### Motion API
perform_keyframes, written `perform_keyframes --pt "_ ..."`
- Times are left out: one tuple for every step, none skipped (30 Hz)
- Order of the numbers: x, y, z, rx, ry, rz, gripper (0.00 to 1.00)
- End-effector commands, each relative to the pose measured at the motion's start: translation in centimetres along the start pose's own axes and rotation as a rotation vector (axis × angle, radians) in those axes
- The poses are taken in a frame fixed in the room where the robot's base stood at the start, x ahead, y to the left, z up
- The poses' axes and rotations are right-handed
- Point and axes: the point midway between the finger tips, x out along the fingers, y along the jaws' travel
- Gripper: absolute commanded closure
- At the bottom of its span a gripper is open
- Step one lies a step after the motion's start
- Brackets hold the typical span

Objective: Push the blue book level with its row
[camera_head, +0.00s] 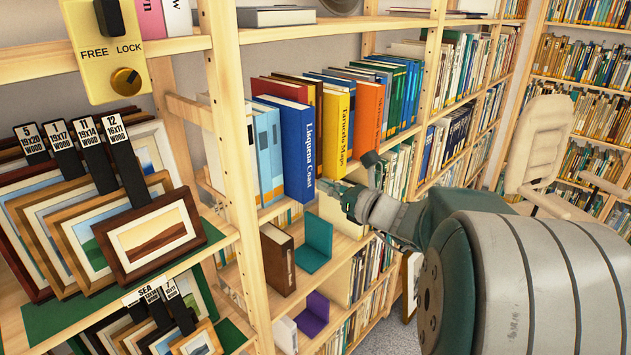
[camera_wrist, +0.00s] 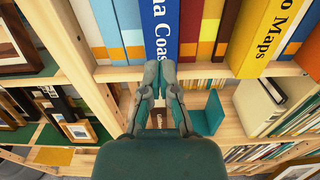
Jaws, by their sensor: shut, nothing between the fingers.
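The blue book (camera_head: 298,150), with a white title ending in "Coast", stands upright on the middle shelf. Its spine sticks out toward me past the light blue books on its left. In the wrist view, the lower part of its spine (camera_wrist: 160,30) shows just beyond my fingertips. My gripper (camera_head: 345,194) is shut and empty, in front of the shelf and low at the right of the blue book. In the wrist view, its fingertips (camera_wrist: 160,66) line up with the bottom of the spine. I cannot tell whether they touch it.
A yellow "Maps" book (camera_head: 336,125) and an orange book (camera_head: 369,110) stand to the right. Below are a brown book (camera_head: 278,258) and a teal bookend (camera_head: 316,243). A wooden upright (camera_head: 232,150) and framed prints (camera_head: 150,235) are at left.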

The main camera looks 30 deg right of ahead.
Motion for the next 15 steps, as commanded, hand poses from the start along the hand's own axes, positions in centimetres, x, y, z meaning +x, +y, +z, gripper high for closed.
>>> perform_keyframes --pt "0.9 0.1 -0.1 0.001 0.001 0.003 1.00" --pt "1.3 0.2 -0.1 0.001 0.002 0.004 1.00" --pt "1.8 0.2 0.0 0.000 0.001 0.003 1.00" --pt "2.1 0.2 0.0 -0.001 0.000 0.002 1.00" --pt "2.4 0.2 0.0 -0.001 0.001 0.002 1.00" --pt "2.6 0.2 0.0 -0.001 0.002 0.001 1.00" --pt "2.8 0.2 -0.1 -0.001 0.002 0.001 1.00" --pt "2.9 0.2 -0.1 -0.001 0.002 0.001 1.00" --pt "3.0 0.2 0.0 -0.001 0.002 0.000 1.00" --pt "3.0 0.2 0.0 -0.001 0.002 0.000 1.00" --pt "3.0 0.2 0.0 -0.001 0.001 0.000 1.00" --pt "3.0 0.2 0.0 -0.001 0.001 0.000 1.00" --pt "3.0 0.1 0.0 -0.001 0.001 0.000 1.00" --pt "3.0 0.1 0.0 -0.001 0.001 0.000 1.00" --pt "3.0 0.1 0.0 -0.001 0.001 0.000 1.00"
